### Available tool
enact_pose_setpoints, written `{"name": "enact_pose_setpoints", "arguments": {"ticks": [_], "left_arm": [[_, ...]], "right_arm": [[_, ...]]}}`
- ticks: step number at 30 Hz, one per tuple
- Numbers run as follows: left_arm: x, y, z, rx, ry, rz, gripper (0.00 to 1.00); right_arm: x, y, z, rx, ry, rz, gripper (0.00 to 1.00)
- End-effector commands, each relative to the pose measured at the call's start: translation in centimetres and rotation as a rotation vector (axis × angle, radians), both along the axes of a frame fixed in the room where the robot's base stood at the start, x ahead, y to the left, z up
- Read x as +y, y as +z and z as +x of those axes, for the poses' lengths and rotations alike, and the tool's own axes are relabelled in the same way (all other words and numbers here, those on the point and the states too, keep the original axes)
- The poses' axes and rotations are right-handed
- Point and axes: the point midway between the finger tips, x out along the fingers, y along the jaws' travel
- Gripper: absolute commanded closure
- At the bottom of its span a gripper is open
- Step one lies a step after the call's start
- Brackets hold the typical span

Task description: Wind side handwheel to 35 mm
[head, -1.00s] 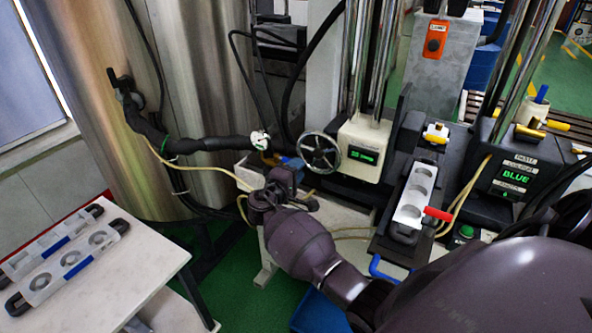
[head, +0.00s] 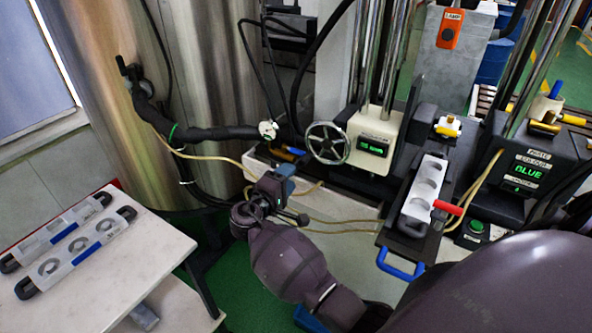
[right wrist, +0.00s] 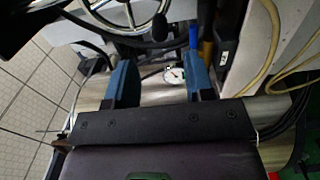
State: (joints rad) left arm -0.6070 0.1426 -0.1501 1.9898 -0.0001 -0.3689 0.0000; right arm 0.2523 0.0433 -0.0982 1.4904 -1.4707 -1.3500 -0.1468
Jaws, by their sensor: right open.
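The side handwheel (head: 327,143) is a metal spoked wheel on the left of a cream housing (head: 372,130). A green lit display (head: 373,146) on the housing shows a figure in mm, too small to read surely. My right gripper (head: 284,182) is below and left of the wheel, apart from it. In the right wrist view, its two blue fingers (right wrist: 161,82) are spread with nothing held between them. Part of the wheel (right wrist: 128,28) shows at the top of that view, beyond the fingers. My left gripper is not in view.
A mould tray (head: 422,190) with a red handle stands right of the housing. Black cables and yellow hoses run behind my gripper. A white table (head: 120,265) with two moulds is at the lower left. A large steel tank (head: 205,90) stands at the back left.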

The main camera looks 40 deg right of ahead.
Motion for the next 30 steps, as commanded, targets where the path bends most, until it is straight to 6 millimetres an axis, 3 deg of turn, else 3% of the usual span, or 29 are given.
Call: {"name": "enact_pose_setpoints", "arguments": {"ticks": [7, 24, 30], "left_arm": [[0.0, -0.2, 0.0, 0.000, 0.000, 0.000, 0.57], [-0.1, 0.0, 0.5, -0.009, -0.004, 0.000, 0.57], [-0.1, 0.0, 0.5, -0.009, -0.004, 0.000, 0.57]], "right_arm": [[1.9, -0.1, -0.8, 0.001, 0.000, 0.001, 0.51], [2.0, 0.0, -0.8, -0.002, 0.000, 0.000, 0.51], [3.0, -0.7, 1.1, -0.033, 0.135, 0.086, 0.51]]}}
